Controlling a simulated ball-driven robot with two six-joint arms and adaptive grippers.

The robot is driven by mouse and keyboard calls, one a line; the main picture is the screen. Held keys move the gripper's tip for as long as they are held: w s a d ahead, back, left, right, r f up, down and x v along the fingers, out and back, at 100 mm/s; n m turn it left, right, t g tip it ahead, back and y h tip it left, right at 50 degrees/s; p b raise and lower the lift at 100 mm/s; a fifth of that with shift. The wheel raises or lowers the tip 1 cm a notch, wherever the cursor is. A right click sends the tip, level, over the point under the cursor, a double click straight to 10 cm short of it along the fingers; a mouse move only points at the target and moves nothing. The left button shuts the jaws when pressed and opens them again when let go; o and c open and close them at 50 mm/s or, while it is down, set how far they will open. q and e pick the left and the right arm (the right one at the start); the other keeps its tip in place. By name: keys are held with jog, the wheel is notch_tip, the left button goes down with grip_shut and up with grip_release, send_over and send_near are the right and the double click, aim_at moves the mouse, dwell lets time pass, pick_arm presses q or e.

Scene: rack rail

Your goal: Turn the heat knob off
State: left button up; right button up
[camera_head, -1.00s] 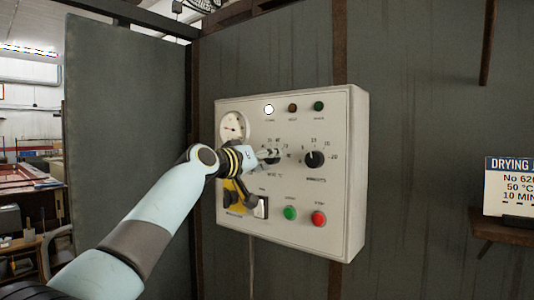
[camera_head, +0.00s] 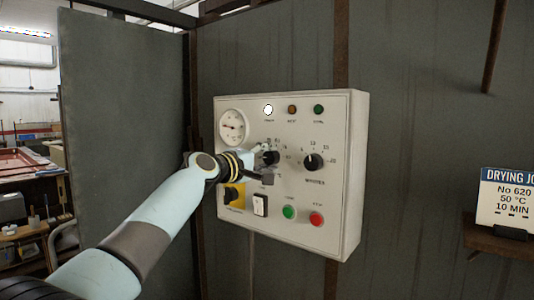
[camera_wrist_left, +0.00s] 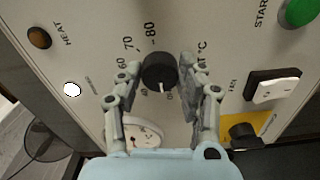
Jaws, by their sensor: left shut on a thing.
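The black heat knob (camera_wrist_left: 159,69) sits on the control panel (camera_head: 300,115), inside a printed ring of °C numbers. Its white pointer mark shows at its lower edge in the wrist view, toward the low numbers there; the exact number is hard to read. It also shows in the head view (camera_head: 270,157), partly hidden. My left gripper (camera_head: 266,161) is at the knob, its two grey fingers on either side of it, shut on it. The brown-orange heat lamp (camera_wrist_left: 39,38) looks dull. My right gripper is in neither view.
A second black knob (camera_head: 313,161) is just right of the heat knob. A green button (camera_head: 289,212), a red button (camera_head: 316,219), a white rocker switch (camera_head: 260,205) and a yellow-backed switch (camera_head: 235,196) lie below. A round gauge (camera_head: 232,126) is upper left.

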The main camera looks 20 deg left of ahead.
pick_arm(q)
jog(key=shift+n+p, duration=0.45)
jog(key=shift+n, duration=0.45)
jog(key=o, duration=1.2)
jog(key=shift+c, duration=0.2)
jog(key=shift+s+a, duration=0.1)
jog(key=v, duration=1.1)
jog(key=shift+s, duration=0.4)
jog(key=shift+a+f, duration=0.1)
